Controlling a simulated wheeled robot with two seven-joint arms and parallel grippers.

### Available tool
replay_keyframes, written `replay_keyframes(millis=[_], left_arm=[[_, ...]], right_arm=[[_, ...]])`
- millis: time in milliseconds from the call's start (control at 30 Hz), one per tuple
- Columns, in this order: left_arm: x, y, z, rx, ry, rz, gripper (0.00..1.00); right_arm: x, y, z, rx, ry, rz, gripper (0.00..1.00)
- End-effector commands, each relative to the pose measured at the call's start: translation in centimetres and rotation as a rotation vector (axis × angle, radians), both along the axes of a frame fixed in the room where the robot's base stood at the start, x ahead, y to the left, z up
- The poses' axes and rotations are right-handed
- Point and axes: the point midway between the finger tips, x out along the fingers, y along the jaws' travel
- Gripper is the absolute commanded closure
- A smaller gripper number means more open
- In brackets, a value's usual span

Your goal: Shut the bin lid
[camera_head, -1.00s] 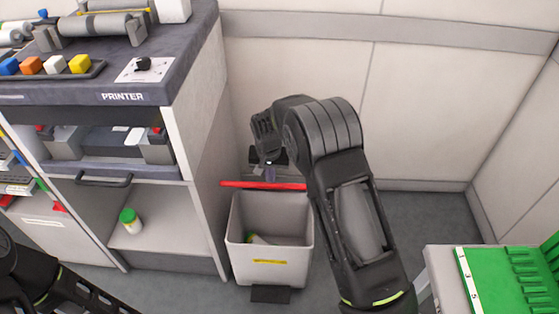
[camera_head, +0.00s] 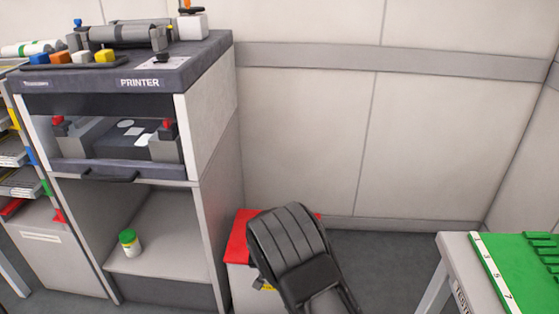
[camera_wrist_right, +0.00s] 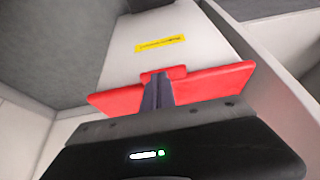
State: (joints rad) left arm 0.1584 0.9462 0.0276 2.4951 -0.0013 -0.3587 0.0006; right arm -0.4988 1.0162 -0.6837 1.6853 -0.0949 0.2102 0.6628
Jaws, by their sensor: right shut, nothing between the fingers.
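The bin's red lid (camera_head: 240,236) shows left of my right arm in the head view, lying down over the top of the bin (camera_head: 243,290). My arm hides much of both. In the right wrist view the red lid (camera_wrist_right: 205,86) spans the bin's top edge, with a small front tab. The pale bin front (camera_wrist_right: 185,55) with its yellow label is beyond it. My right gripper (camera_wrist_right: 157,92) is shut and empty, its fingertips at the lid near the tab. I cannot tell if they touch, or if the lid is fully flush. My left gripper is out of view.
The printer cabinet (camera_head: 222,175) stands close at the bin's left. A green-capped bottle (camera_head: 130,243) is on its open lower shelf. A table with a green tray (camera_head: 520,265) is at the right. The wall (camera_head: 310,130) is behind the bin.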

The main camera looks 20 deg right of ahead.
Motion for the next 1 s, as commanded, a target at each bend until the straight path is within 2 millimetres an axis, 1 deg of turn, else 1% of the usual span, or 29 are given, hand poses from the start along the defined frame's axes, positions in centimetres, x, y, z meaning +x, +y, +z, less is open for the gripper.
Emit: replay_keyframes(millis=[33,100,233,433,767,867,1000], left_arm=[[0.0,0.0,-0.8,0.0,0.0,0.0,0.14],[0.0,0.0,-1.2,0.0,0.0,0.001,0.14],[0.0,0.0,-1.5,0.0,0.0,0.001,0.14],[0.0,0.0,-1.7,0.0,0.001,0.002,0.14],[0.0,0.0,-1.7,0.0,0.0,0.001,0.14],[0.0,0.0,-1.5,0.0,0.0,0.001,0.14],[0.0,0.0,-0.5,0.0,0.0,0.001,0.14]], right_arm=[[-0.1,0.1,-1.1,0.0,0.0,0.001,1.0],[-0.2,0.1,-1.8,0.0,0.001,0.0,1.0],[-0.3,0.2,-2.6,0.001,0.002,0.0,1.0],[-0.5,0.3,-3.2,0.001,0.007,-0.001,1.0],[-0.8,0.2,-3.4,0.004,0.012,-0.004,1.0],[-0.7,0.1,-3.0,0.004,0.011,-0.004,1.0],[-0.3,-0.3,-1.3,0.003,0.007,-0.004,1.0]])
